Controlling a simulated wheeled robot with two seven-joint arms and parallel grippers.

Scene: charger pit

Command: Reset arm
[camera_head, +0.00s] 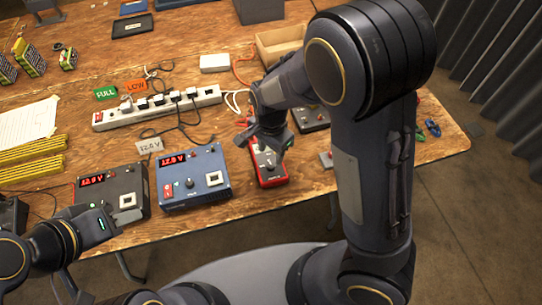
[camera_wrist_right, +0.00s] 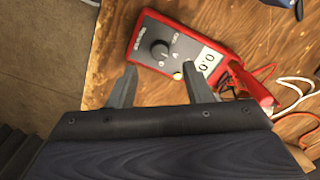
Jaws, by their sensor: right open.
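My right arm reaches across the middle of the head view, and its gripper (camera_head: 268,150) hangs over the red multimeter (camera_head: 270,174) near the table's front edge. In the right wrist view the right gripper (camera_wrist_right: 160,68) is open with nothing between its fingers. The multimeter (camera_wrist_right: 172,46), with a dark dial and a display reading 0.0, lies beyond the fingertips, partly behind the right-hand finger. Whether they touch is unclear. My left gripper (camera_head: 104,226) is at the lower left, by the front of the dark power supply (camera_head: 112,192); its fingers are not clear.
A blue power supply (camera_head: 193,178) stands left of the multimeter. Behind it lie a white power strip (camera_head: 157,107) with plugs and cables, and FULL (camera_head: 105,93) and LOW (camera_head: 135,86) tags. A wooden tray (camera_head: 278,42) is farther back. Red and white leads run beside the multimeter.

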